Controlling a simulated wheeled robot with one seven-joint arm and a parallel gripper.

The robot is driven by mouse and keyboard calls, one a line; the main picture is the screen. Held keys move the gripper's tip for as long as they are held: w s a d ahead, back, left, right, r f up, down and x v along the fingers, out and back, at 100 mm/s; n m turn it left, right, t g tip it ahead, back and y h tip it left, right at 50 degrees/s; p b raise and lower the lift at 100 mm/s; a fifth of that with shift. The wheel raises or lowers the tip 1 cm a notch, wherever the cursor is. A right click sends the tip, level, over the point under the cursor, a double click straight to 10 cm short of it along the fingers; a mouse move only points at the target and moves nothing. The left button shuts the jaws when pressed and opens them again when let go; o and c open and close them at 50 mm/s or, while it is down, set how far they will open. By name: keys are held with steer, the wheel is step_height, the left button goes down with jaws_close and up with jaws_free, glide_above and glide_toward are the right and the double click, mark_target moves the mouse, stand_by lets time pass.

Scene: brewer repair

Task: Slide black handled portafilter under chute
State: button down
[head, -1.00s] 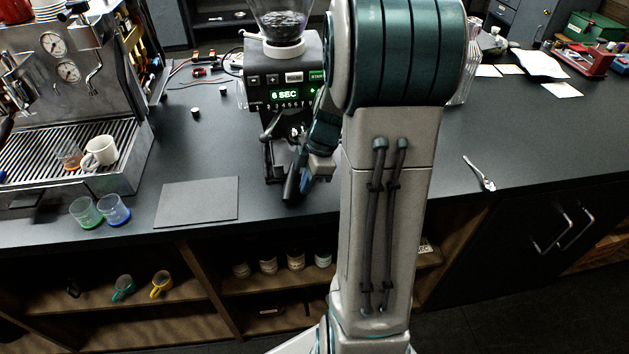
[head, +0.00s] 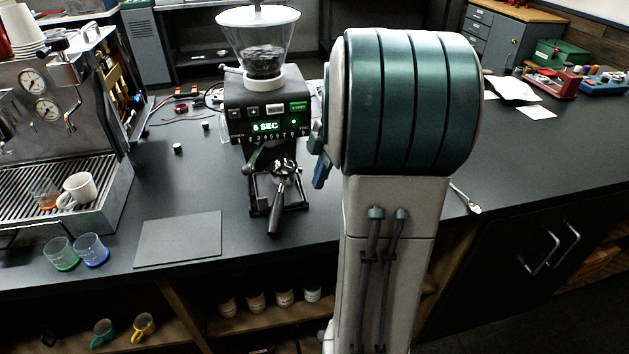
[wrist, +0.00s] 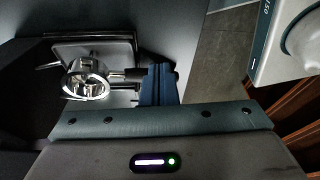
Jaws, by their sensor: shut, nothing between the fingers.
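The black-handled portafilter (head: 275,212) is at the front of the grinder (head: 262,103). Its metal basket (head: 284,168) sits below the grinder body, and its handle points toward the counter's front edge. Whether the basket is exactly under the chute is hard to tell. In the wrist view the round metal basket (wrist: 88,78) shows at the left. My gripper (head: 320,174) is to the right of the portafilter, partly hidden by my arm, shut and empty. Its blue fingers (wrist: 158,84) cover part of the dark handle in the wrist view.
The espresso machine (head: 55,110) stands at the left, with a white cup (head: 78,190) on its tray. A grey mat (head: 180,238) and two small cups (head: 90,250) lie left of the grinder. A spoon (head: 466,199) lies on the right; the counter there is mostly clear.

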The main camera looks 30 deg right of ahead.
mark_target(279, 198)
step_height(279, 198, up, 12)
steer(key=s+d+r+n+p, duration=0.1)
steer(key=n+p, duration=0.3)
steer(key=n, duration=3.2)
steer(key=shift+m+h, duration=0.3)
steer(key=x, duration=2)
steer(key=shift+s+f, duration=0.1)
steer(key=shift+f, duration=0.3)
steer(key=shift+w+a+r+p, duration=0.1)
steer(key=shift+w+a+p, duration=0.15)
steer(key=shift+a, duration=0.35)
steer(key=shift+w+a+r+p, duration=0.15)
steer(key=shift+a+p, duration=0.2)
steer(key=shift+a, duration=0.25)
steer(key=shift+w+a, duration=0.15)
steer(key=shift+a, duration=0.4)
